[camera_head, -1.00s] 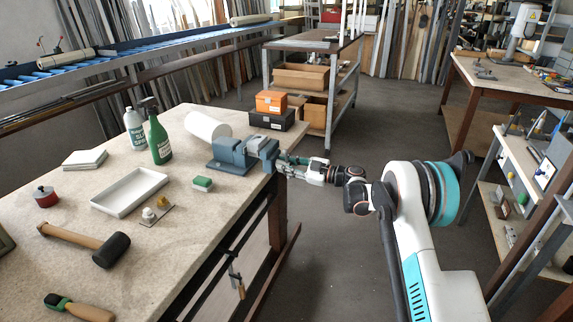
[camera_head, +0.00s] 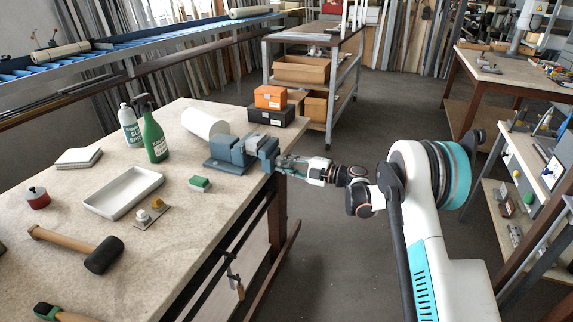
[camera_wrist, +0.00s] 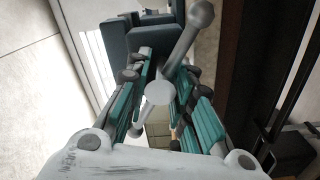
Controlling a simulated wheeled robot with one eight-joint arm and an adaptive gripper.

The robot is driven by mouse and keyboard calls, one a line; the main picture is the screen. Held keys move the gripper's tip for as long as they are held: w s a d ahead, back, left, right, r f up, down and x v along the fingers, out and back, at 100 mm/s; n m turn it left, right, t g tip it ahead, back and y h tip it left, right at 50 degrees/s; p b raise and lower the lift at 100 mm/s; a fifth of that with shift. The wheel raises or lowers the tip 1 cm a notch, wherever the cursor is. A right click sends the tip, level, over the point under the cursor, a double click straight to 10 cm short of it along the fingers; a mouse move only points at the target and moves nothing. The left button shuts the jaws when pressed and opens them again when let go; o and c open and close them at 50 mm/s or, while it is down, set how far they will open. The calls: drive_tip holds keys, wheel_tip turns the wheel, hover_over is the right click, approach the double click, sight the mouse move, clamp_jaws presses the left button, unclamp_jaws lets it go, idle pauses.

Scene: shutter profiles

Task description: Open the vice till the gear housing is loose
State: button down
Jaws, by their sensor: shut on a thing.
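The blue-grey vice (camera_head: 228,155) stands at the right edge of the workbench. A lighter grey piece (camera_head: 254,141) shows at its jaws, probably the gear housing; I cannot tell how tightly it sits. My gripper (camera_head: 283,163) is at the vice's outer end, on the screw side. In the wrist view my gripper (camera_wrist: 165,80) has its teal-padded fingers on both sides of the vice handle (camera_wrist: 187,45), a grey bar with a ball end. The bar slants through the round screw head. The vice body (camera_wrist: 150,35) lies beyond; the jaw gap is hidden there.
On the workbench (camera_head: 190,245) are a white tray (camera_head: 103,205), a mallet (camera_head: 103,255), a green spray bottle (camera_head: 154,135) and a white cylinder (camera_head: 203,122). Orange (camera_head: 270,97) and black boxes stand behind the vice. The floor right of the bench is clear.

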drive_tip(key=shift+a, duration=0.1)
idle(0.3)
drive_tip(key=c, duration=1.4)
unclamp_jaws()
drive_tip(key=shift+r, duration=0.1)
drive_tip(key=shift+o, duration=0.2)
drive_tip(key=shift+a, duration=0.15)
drive_tip(key=v, duration=1.2)
